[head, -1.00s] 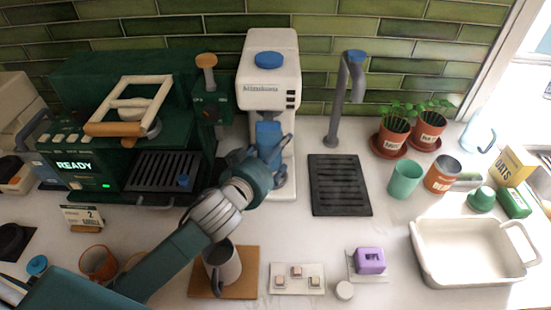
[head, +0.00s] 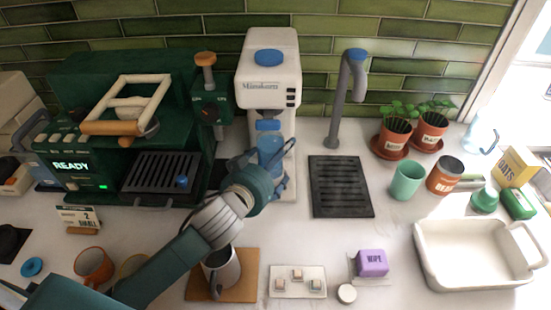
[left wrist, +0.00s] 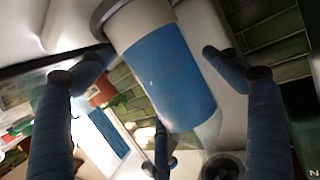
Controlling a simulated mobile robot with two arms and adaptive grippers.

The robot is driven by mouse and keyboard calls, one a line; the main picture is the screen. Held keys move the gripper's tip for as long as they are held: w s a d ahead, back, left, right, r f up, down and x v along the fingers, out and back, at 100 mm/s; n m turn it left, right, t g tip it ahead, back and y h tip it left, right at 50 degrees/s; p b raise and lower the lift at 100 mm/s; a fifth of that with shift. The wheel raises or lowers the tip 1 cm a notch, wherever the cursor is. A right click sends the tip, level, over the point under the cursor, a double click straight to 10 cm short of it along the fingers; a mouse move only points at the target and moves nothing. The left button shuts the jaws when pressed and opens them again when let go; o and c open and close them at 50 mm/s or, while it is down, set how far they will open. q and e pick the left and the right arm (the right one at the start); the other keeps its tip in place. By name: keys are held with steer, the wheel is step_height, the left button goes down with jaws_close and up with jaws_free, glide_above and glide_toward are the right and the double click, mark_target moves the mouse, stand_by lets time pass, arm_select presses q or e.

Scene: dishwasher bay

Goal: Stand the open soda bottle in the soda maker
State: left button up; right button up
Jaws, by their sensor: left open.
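The soda maker (head: 268,88) is the white machine with a blue top button at the back middle. The soda bottle (head: 270,150), clear blue with a blue band, stands about upright under its blue nozzle (head: 267,125). Its lower part is hidden by my gripper, so I cannot tell how its base sits. My left gripper (head: 270,172) is open around the bottle. In the left wrist view the bottle (left wrist: 170,75) lies between the spread fingers of my left gripper (left wrist: 155,62), with gaps visible on both sides. My right gripper is not in view.
A green coffee machine (head: 75,140) stands left of the soda maker. A grey tap (head: 338,105) and black drain grate (head: 340,188) are to the right. A mug (head: 222,268) on a wooden board (head: 245,280) sits below my forearm.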

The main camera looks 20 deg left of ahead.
arm_select(q)
steer(key=shift+s+r, duration=0.15)
steer(key=shift+s, duration=0.15)
steer(key=b+v, duration=0.1)
steer(key=v, duration=0.5)
steer(key=shift+s+r+b, duration=0.15)
steer(key=shift+s+b, duration=0.15)
steer(key=shift+s, duration=0.1)
stand_by(0.4)
stand_by(1.0)
